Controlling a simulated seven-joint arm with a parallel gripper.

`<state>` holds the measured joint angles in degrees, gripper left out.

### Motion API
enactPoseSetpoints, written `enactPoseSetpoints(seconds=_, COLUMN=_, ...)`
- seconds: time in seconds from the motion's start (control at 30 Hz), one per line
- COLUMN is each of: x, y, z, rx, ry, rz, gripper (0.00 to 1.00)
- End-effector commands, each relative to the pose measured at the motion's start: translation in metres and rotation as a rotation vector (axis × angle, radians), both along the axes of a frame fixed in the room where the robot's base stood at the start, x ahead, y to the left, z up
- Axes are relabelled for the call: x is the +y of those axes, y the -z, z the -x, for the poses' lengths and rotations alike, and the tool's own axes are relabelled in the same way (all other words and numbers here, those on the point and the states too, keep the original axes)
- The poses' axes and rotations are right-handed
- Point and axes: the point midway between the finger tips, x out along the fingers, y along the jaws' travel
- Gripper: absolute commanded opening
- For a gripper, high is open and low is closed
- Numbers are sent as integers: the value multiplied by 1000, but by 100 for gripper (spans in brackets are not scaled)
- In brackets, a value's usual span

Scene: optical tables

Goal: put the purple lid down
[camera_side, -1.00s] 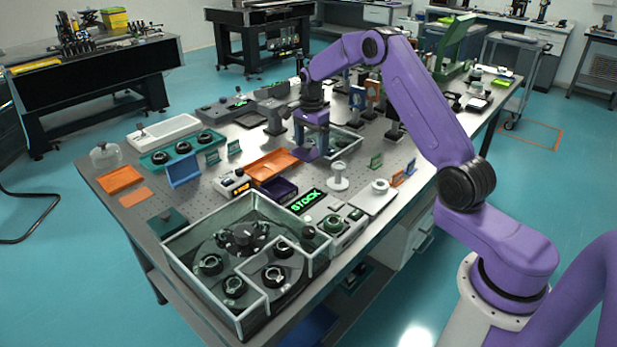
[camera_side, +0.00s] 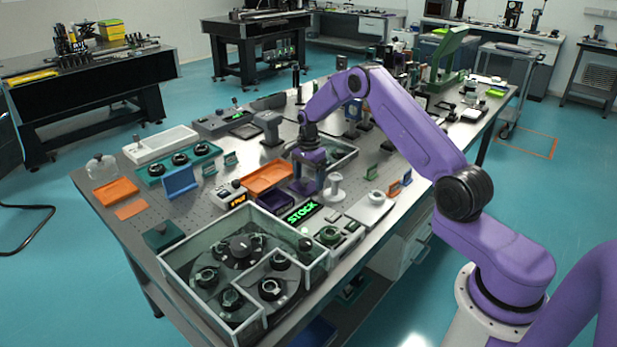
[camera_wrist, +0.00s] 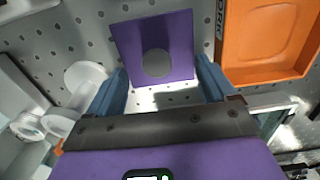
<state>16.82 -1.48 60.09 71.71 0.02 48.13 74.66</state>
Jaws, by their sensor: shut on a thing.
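The purple lid (camera_wrist: 180,35) is a flat square plate with a grey disc in its middle, in the wrist view. My gripper (camera_side: 304,183) is shut on it, with blue fingers on both sides of its near edge in the wrist view (camera_wrist: 160,85). In the side view the lid (camera_side: 303,188) is small and partly hidden by the fingers, low over the table. I cannot tell whether it touches the tabletop. An open dark purple box (camera_side: 271,201) stands just left of my gripper in the side view.
An orange tray (camera_side: 267,177) lies left of my gripper, also in the wrist view (camera_wrist: 270,40). A white spool-shaped post (camera_side: 335,188) is close on the right. The lit STOCK sign (camera_side: 303,212) is in front. Bare perforated table (camera_wrist: 75,30) shows around the lid.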

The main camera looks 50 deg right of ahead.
Motion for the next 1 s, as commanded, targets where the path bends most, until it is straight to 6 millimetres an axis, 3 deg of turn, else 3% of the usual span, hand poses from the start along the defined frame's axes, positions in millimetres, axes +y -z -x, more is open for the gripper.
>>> enactPoseSetpoints(seconds=0.23, x=0, y=3, z=0, rx=1, ry=0, rz=0, gripper=54)
enactPoseSetpoints(seconds=0.27, x=0, y=3, z=0, rx=1, ry=0, rz=0, gripper=87)
enactPoseSetpoints(seconds=0.3, x=0, y=3, z=0, rx=1, ry=0, rz=0, gripper=100)
enactPoseSetpoints(seconds=0.67, x=0, y=-6, z=-1, rx=-2, ry=0, rz=1, gripper=100)
enactPoseSetpoints(seconds=1.0, x=0, y=-67, z=-1, rx=-5, ry=0, rz=1, gripper=100)
